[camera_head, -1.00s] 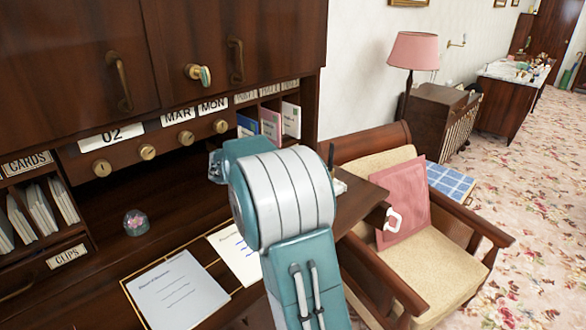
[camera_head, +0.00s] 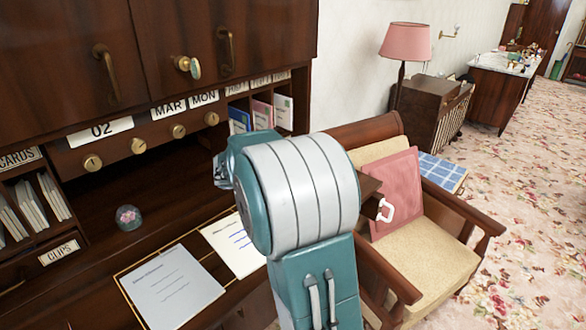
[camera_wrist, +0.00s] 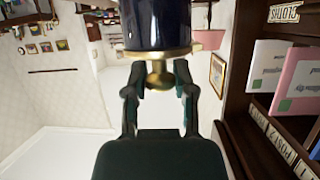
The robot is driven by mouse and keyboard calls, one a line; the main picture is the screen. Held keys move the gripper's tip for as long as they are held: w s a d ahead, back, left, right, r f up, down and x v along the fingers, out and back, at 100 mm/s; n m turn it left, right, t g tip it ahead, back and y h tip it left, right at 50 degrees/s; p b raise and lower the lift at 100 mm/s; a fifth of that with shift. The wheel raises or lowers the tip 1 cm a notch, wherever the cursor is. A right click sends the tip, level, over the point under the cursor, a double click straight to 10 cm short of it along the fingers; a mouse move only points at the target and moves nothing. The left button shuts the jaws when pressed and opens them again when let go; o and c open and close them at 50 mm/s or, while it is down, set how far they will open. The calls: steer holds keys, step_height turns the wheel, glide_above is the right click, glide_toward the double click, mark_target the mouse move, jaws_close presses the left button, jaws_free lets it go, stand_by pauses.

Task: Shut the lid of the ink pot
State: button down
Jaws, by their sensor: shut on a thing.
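The ink pot (camera_wrist: 157,24) shows as a dark blue body at the top of the wrist view, which is upside down. A gold lid (camera_wrist: 160,51) with a round knob lies against the body, with no clear gap between them in this view. My gripper (camera_wrist: 159,75) is shut on the knob, one finger on each side. I cannot tell whether the lid is fully seated. In the head view my arm hides the gripper and the ink pot.
A dark wooden desk holds papers (camera_head: 172,287) and a small glass paperweight (camera_head: 129,217). Cabinet doors (camera_head: 75,60) and card slots (camera_head: 262,110) rise behind it. A cushioned armchair (camera_head: 425,265) stands close on the right. Patterned carpet (camera_head: 540,170) lies clear further right.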

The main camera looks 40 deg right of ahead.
steer(key=shift+f, duration=0.25)
steer(key=c, duration=0.6)
jaws_free()
steer(key=shift+o, duration=0.9)
steer(key=shift+w+r, duration=0.1)
steer(key=v, duration=1.2)
steer(key=s+a+f+n+t+y, duration=0.2)
steer(key=s+a+n+y, duration=0.4)
steer(key=s+a+n, duration=0.3)
steer(key=s+a+f+n+t+y, duration=0.2)
steer(key=s+a+n+y, duration=0.5)
steer(key=s+a, duration=0.5)
steer(key=shift+s+n+t+y, duration=0.3)
steer(key=shift+n+t, duration=0.5)
steer(key=shift+n, duration=0.3)
